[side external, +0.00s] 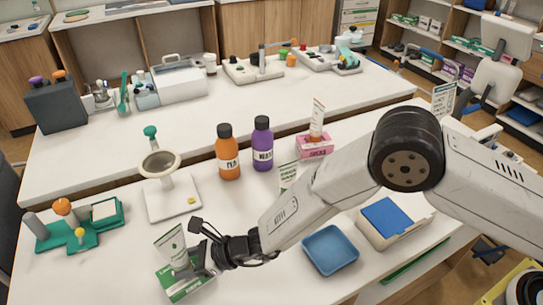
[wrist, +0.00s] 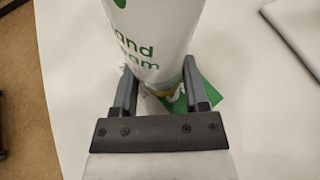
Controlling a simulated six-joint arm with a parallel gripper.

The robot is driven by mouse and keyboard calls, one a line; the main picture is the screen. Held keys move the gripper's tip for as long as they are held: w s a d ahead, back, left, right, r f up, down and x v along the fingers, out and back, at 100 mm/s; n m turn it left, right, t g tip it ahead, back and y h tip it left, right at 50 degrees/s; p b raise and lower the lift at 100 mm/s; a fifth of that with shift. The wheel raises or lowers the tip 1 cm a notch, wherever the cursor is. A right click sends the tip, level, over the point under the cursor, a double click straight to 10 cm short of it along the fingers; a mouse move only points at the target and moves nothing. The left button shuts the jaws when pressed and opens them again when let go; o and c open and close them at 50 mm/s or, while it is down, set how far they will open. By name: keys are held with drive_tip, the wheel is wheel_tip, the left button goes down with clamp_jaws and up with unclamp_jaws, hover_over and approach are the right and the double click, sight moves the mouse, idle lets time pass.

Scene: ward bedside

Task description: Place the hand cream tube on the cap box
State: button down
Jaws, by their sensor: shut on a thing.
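The hand cream tube (side external: 171,243) is white with green print and stands roughly upright, slightly tilted, at the front left of the table. It fills the top of the wrist view (wrist: 153,35). My gripper (side external: 194,262) is shut on its lower end, with one finger on each side (wrist: 160,92). A green and white box (side external: 187,288), likely the cap box, lies directly below the tube. A green corner of it shows past the right finger in the wrist view (wrist: 209,90). I cannot tell whether the tube touches the box; the fingers hide its base.
A green tray (side external: 80,228) with small items is at the left, and a white-based stand (side external: 172,198) is behind. Orange (side external: 228,155) and purple (side external: 263,148) bottles and a pink box (side external: 314,147) stand farther back. A blue tray (side external: 330,250) is right of my gripper.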

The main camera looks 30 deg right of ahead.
drive_tip(key=shift+f, duration=0.15)
drive_tip(key=shift+c, duration=0.5)
unclamp_jaws()
drive_tip(key=shift+s+d+r, duration=0.15)
drive_tip(key=shift+d+r, duration=0.2)
drive_tip(key=shift+d, duration=0.1)
drive_tip(key=v, duration=1.1)
drive_tip(key=shift+s+d, duration=0.1)
idle(0.4)
